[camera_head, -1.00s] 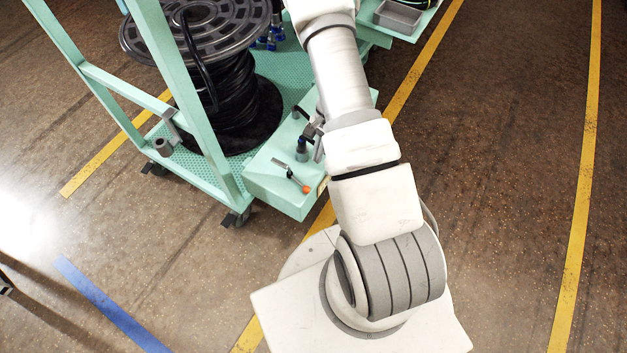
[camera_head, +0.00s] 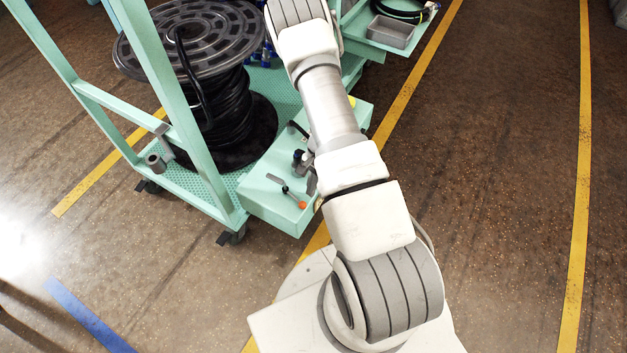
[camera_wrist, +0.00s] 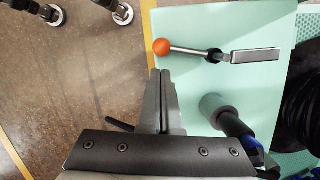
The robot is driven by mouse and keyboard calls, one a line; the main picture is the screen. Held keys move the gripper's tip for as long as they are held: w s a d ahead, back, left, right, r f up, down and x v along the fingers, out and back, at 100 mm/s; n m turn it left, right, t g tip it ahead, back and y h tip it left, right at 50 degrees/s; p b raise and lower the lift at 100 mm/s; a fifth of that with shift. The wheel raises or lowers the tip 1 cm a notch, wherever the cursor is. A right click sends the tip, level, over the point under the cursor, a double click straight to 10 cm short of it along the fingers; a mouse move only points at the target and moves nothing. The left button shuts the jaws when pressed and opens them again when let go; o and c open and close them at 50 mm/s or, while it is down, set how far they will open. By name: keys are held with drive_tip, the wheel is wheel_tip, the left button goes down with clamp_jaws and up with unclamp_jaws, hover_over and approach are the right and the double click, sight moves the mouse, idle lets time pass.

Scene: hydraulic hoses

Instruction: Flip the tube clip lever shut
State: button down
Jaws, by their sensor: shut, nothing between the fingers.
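The lever (camera_wrist: 187,50) has a thin metal rod with an orange ball knob (camera_wrist: 162,46) at its left end. Its right end meets a dark pivot beside a flat grey metal plate (camera_wrist: 256,56). In the head view the orange knob (camera_head: 302,205) shows near the front corner of the green cart's top. My gripper (camera_wrist: 161,76) is shut and empty, with its fingertips just below the knob in the wrist view, apparently apart from it. In the head view my arm hides most of the gripper. I cannot tell which part is the tube clip.
A grey collar (camera_wrist: 212,104) with a dark tube stands right of my fingers. A black handle (camera_wrist: 119,125) is at their left. A hose reel (camera_head: 225,90) and green cart posts stand at left in the head view. A grey bin (camera_head: 391,32) sits behind. Floor at right is clear.

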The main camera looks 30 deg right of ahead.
drive_tip(key=shift+x, duration=1.45)
drive_tip(key=shift+b, duration=0.3)
